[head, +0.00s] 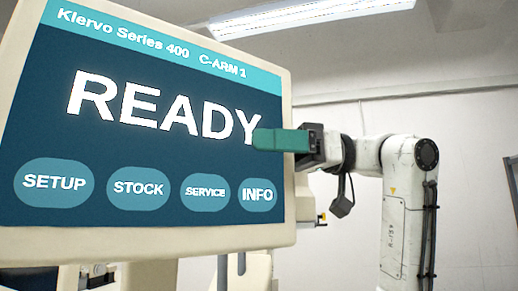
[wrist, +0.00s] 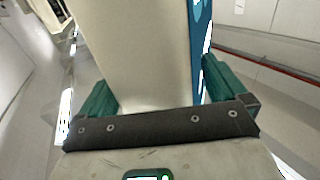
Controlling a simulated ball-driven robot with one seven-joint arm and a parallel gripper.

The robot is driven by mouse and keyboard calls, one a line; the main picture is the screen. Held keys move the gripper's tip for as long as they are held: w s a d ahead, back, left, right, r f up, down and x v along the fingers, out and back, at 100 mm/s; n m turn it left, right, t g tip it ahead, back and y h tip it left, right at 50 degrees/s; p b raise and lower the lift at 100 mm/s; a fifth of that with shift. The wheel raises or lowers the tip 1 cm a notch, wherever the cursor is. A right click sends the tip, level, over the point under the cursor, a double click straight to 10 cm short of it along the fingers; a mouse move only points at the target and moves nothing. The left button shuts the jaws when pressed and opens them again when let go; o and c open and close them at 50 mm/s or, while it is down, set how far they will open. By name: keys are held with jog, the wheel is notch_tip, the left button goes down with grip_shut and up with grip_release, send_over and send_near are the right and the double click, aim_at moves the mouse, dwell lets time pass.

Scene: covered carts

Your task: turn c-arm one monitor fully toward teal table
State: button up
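The C-arm 1 monitor (head: 150,150) fills the left of the head view. It has a cream casing and a dark blue screen reading READY above several round-ended buttons. Its screen faces my head camera at a slant. My gripper (head: 283,141) is at the monitor's right edge, with one teal finger in front of the screen, covering part of the Y. In the wrist view the monitor's edge (wrist: 150,55) lies between my gripper's two teal fingers (wrist: 160,92). I cannot tell whether both fingers press on it. The teal table is not in view.
My white arm reaches in from the right. Pale equipment (head: 258,270) stands below and behind the monitor. A plain wall (head: 470,130) lies behind, and a ceiling lamp (head: 290,15) is above. The wrist view shows open floor (wrist: 270,125) at the right.

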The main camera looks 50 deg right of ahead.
jog(key=b+v, duration=0.2)
jog(key=v, duration=0.8)
jog(key=shift+s, duration=0.15)
